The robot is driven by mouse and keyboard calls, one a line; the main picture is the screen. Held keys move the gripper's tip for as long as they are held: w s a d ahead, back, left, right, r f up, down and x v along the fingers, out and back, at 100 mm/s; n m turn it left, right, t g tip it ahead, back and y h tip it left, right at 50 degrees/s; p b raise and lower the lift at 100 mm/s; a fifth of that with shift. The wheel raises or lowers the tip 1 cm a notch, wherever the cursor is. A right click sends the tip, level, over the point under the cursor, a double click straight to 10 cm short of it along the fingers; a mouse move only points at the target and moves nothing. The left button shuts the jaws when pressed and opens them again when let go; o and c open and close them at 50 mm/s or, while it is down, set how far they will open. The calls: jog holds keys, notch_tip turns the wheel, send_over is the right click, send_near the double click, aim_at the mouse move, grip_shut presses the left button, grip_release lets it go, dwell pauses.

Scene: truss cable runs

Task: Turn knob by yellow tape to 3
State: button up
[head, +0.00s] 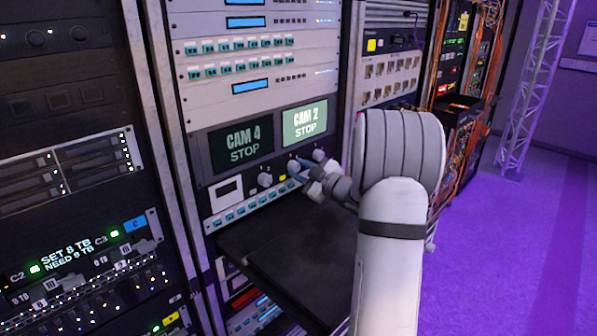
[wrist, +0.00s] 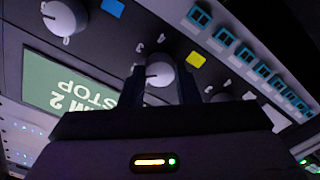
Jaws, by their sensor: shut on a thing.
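The white-grey round knob (wrist: 160,73) by the yellow tape (wrist: 195,59) sits between my fingertips in the wrist view. My gripper (wrist: 160,88) is shut on this knob, one finger on each side. A short dark pointer mark shows on the knob's left side there. Small numerals stand around it, too small and turned to read surely. In the head view, the yellow tape (head: 283,178) lies just left of the held knob (head: 293,165). My gripper (head: 302,171) partly hides the knob there.
Another knob (wrist: 65,16) with blue tape (wrist: 113,8) is at upper left in the wrist view. A further knob (head: 264,180) is left of the yellow tape. A black shelf (head: 290,250) juts out below.

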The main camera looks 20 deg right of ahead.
jog(key=shift+f+m, duration=0.3)
jog(key=m+p, duration=0.1)
jog(key=m, duration=0.3)
jog(key=shift+p, duration=0.3)
jog(key=shift+s+m+p, duration=0.1)
jog(key=shift+m+p, duration=0.9)
jog(key=shift+m, duration=1.4)
jog(key=o, duration=1)
jog(key=shift+r, duration=0.15)
